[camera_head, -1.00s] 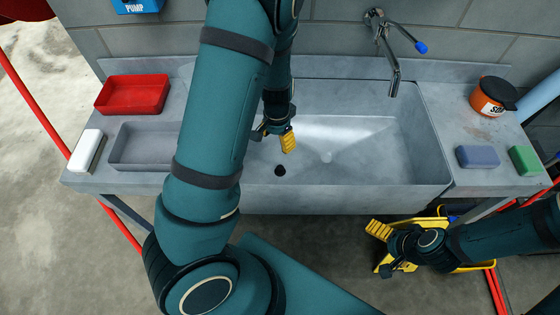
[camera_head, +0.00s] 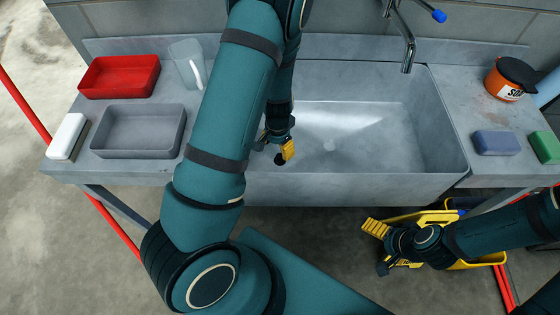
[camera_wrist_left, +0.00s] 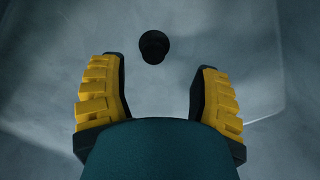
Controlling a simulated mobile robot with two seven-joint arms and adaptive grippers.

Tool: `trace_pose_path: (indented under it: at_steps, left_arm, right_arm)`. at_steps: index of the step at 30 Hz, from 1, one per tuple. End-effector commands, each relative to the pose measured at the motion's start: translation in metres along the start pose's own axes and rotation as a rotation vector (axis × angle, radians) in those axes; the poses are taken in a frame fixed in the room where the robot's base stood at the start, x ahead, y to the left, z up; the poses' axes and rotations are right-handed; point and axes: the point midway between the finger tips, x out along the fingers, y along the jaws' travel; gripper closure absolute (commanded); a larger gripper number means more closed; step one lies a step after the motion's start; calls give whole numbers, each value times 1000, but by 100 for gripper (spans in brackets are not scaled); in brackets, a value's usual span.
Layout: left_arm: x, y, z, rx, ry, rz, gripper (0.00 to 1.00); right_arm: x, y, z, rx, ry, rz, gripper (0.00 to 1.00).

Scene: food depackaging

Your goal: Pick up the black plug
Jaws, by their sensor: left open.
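The black plug (camera_wrist_left: 154,46) is a small round dark piece on the grey floor of the sink. In the left wrist view it lies just beyond the fingertips, roughly midway between them. In the head view the plug (camera_head: 279,160) shows in part by the fingers. My left gripper (camera_head: 275,149) is down inside the sink, open and empty. Its two yellow-padded fingers also show in the left wrist view (camera_wrist_left: 160,98), wide apart. My right gripper (camera_head: 377,248) is outside the sink, in front of it at the lower right, with its fingers apart and nothing seen between them.
The sink (camera_head: 425,140) has a tap (camera_head: 405,45) above it. On the left stand a red tray (camera_head: 120,77), grey tray (camera_head: 137,132), white block (camera_head: 67,136) and clear jug (camera_head: 187,65). On the right are an orange pot (camera_head: 508,80), blue sponge (camera_head: 496,143) and green sponge (camera_head: 545,147).

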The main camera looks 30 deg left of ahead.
Motion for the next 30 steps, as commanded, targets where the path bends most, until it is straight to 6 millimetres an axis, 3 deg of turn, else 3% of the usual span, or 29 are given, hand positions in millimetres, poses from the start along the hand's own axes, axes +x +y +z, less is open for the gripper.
trace_pose_path:
  at_steps: [10,21,26,27,30]
  left_arm:
    - [45,7,-2,-1,-2,1,37]
    - [51,7,-2,0,0,0,38]
    - [51,7,-2,0,0,0,95]
    - [51,7,-2,0,0,0,100]
    - [51,7,-2,0,0,0,100]
  right_arm:
    - [12,5,5,-3,-11,-1,0]
    - [12,5,6,-4,-13,-1,0]
    - [13,5,6,-4,-13,-1,0]
    - [13,5,6,-4,-13,-1,0]
    - [13,5,6,-4,-13,-1,0]
